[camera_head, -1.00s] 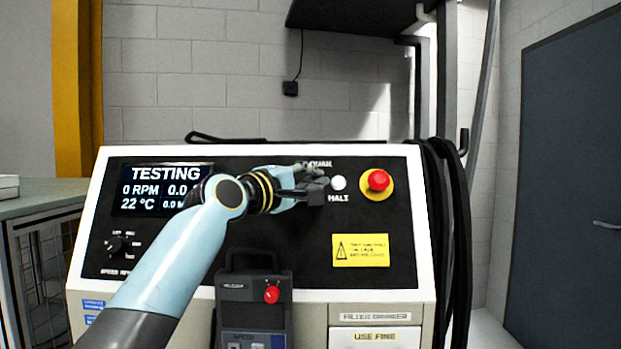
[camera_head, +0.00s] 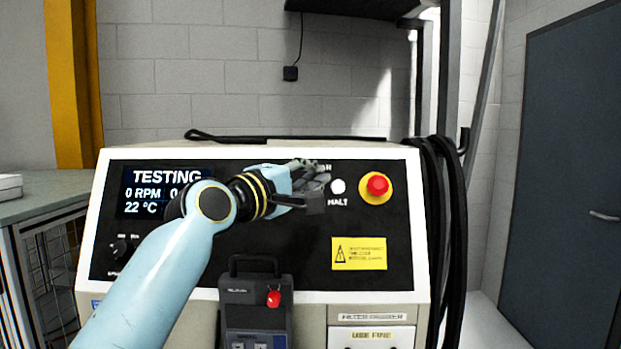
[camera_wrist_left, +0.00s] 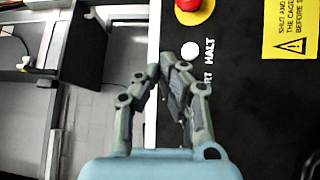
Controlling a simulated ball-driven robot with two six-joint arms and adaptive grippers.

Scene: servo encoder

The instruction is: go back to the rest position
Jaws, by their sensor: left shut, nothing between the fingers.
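My left gripper (camera_head: 322,178) is in front of the upper middle of the black control panel (camera_head: 300,235), just left of the white HALT button (camera_head: 338,186). Its fingers are closed together with nothing between them. In the left wrist view the closed fingertips (camera_wrist_left: 166,68) lie below the white button (camera_wrist_left: 189,50), apart from it in the picture. My left arm covers part of the screen (camera_head: 150,178), which reads TESTING and 0 RPM. My right gripper is not in view.
A red mushroom button (camera_head: 377,186) on a yellow base sits right of the white button, above a yellow warning label (camera_head: 359,253). A dark handheld unit (camera_head: 254,305) with a red knob stands in front. Black cables (camera_head: 445,220) hang at the machine's right side.

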